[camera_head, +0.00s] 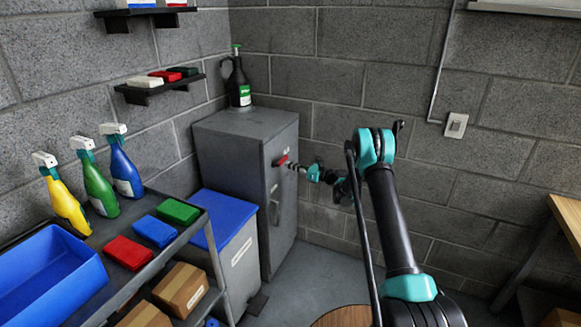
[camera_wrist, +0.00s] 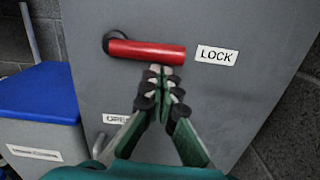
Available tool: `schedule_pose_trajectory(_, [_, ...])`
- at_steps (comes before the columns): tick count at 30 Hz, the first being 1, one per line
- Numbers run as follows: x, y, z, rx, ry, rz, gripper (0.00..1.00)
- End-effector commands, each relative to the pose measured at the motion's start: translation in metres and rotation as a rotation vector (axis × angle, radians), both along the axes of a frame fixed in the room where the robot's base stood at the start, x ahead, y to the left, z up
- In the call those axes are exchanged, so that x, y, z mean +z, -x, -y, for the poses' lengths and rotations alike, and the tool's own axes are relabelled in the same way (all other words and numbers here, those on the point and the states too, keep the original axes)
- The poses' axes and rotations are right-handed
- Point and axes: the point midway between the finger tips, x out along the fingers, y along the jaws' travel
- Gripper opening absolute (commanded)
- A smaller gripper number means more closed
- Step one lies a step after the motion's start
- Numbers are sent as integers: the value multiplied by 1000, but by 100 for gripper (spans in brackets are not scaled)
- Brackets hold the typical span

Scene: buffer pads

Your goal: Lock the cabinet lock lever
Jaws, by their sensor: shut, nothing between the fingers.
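The red lock lever (camera_wrist: 147,52) lies nearly horizontal on the grey cabinet door (camera_wrist: 235,95) in the wrist view. Its dark ringed pivot is at the left, and its free end points right at the LOCK label (camera_wrist: 217,55). The OPEN label (camera_wrist: 117,119) is lower down, partly hidden by my gripper. My gripper (camera_wrist: 160,71) is shut and empty, its tips just under the lever's right half; I cannot tell whether they touch it. In the head view the lever (camera_head: 281,160) is small on the cabinet (camera_head: 230,140), with my gripper (camera_head: 291,165) close beside it.
A blue-lidded bin (camera_head: 232,245) stands against the cabinet's front left. A cart (camera_head: 170,255) with spray bottles and coloured pads is at the left. A dark bottle (camera_head: 238,80) stands on the cabinet. Floor is free to the cabinet's right. A wooden table (camera_head: 568,215) is far right.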

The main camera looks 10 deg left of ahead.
Motion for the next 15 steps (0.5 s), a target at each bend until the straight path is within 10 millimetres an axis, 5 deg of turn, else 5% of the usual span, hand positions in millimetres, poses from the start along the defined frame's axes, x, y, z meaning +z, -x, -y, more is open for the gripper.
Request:
schedule_pose_trajectory(8, [-37, 0, -2, 0, 0, 0, 0])
schedule_pose_trajectory(15, [-41, 17, 47, -2, 0, 0, 0])
